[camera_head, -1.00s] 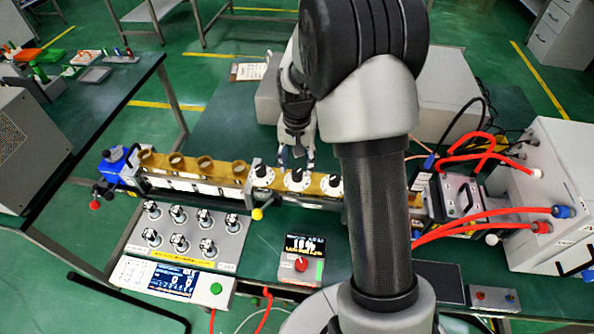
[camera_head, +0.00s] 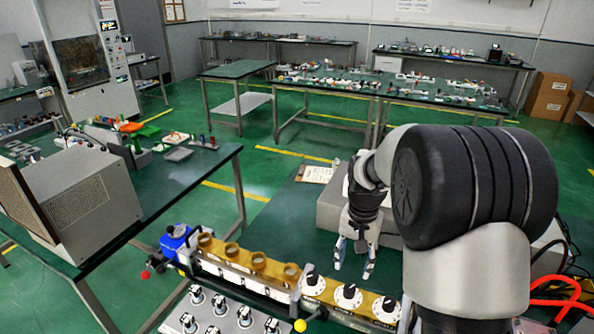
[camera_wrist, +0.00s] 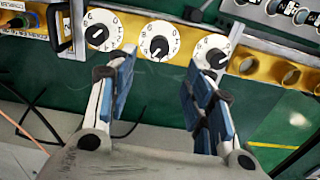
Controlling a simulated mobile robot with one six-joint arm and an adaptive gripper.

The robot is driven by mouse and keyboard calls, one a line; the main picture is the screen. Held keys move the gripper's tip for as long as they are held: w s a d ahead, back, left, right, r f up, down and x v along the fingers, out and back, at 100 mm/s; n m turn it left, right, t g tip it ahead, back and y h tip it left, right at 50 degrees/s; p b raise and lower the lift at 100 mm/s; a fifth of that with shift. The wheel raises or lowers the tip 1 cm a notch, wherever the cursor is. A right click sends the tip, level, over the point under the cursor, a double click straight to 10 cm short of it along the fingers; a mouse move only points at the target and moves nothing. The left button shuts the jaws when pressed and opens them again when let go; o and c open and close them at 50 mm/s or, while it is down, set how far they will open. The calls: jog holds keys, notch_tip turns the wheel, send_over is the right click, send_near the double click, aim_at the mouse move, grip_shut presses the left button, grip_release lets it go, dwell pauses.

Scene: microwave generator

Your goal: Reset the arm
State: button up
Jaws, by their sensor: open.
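My gripper (camera_head: 353,268) hangs pointing down behind the brass waveguide bar (camera_head: 273,266), beside its white dials. Its two blue-padded fingers are apart with nothing between them. In the wrist view, my gripper (camera_wrist: 163,95) shows spread fingers. The row of white dials with black knobs, such as the middle dial (camera_wrist: 159,41), lies beyond the fingertips, and the fingers look clear of the knobs. My arm's large dark joint covers the right part of the head view and hides much of the bench there.
A control box with several knobs (camera_head: 228,316) stands in front of the bar. A grey box (camera_head: 338,205) sits behind my gripper. Red cables (camera_head: 560,285) run at the right. A side table (camera_head: 160,190) with a grey instrument (camera_head: 75,195) stands at the left.

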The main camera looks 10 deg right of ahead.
jog(key=s+a+r+n+t, duration=0.25)
jog(key=s+a+r, duration=0.35)
jog(key=s+r, duration=0.55)
jog(key=s+a+r+n+t, duration=0.1)
jog(key=s+a+n, duration=0.1)
jog(key=s, duration=0.5)
jog(key=s+a+r+n+t, duration=0.1)
jog(key=s+n, duration=0.1)
jog(key=s, duration=0.5)
jog(key=shift+s+a, duration=0.15)
jog(key=shift+a, duration=0.25)
